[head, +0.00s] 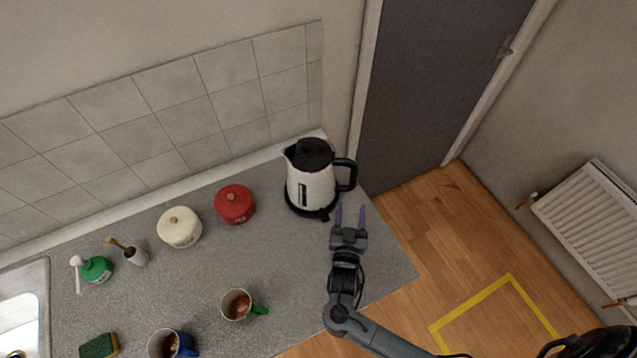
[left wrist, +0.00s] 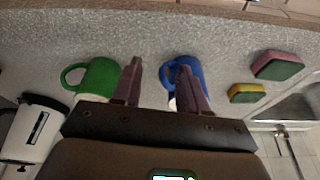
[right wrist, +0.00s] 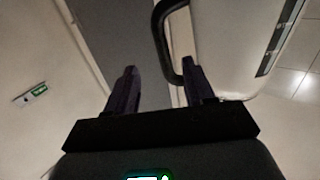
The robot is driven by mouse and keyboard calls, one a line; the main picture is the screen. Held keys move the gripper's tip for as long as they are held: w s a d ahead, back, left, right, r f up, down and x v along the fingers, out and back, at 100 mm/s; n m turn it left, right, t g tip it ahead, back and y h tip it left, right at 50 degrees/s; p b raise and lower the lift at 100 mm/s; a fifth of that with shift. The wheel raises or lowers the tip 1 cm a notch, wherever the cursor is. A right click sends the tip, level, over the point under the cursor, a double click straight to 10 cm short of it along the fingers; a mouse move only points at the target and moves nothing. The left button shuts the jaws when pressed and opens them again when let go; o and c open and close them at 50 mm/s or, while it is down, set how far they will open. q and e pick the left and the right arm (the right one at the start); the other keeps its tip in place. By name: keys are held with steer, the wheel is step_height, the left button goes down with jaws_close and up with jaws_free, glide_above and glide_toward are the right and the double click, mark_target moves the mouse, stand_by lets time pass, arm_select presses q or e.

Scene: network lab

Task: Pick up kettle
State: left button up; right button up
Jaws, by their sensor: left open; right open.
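The white kettle (head: 310,188) with black lid, base and handle stands upright near the back right corner of the grey counter. Its black handle (head: 350,174) points right. My right gripper (head: 350,214) is open and empty, just in front of the handle, fingers pointing towards it. In the right wrist view, the handle's lower bend (right wrist: 172,74) lies between the fingertips in the picture; contact cannot be told. My left gripper (left wrist: 157,67) is open and empty, seen only in its wrist view, facing the mugs. The kettle also shows at that view's left edge (left wrist: 28,132).
A red canister (head: 234,206) and a cream canister (head: 180,228) stand left of the kettle. A green mug (head: 236,305), a blue mug (head: 172,344) and a sponge (head: 99,346) are nearer the front. The tiled wall is behind. The counter ends right of the kettle.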

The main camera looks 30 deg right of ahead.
mark_target(353, 182)
steer(key=x, duration=0.5)
steer(key=shift+a+r, duration=0.15)
steer(key=shift+r, duration=0.05)
steer(key=shift+p+x, duration=0.7)
steer(key=shift+x, duration=2)
steer(key=shift+w+d, duration=0.25)
steer(key=shift+w, duration=0.05)
jaws_close()
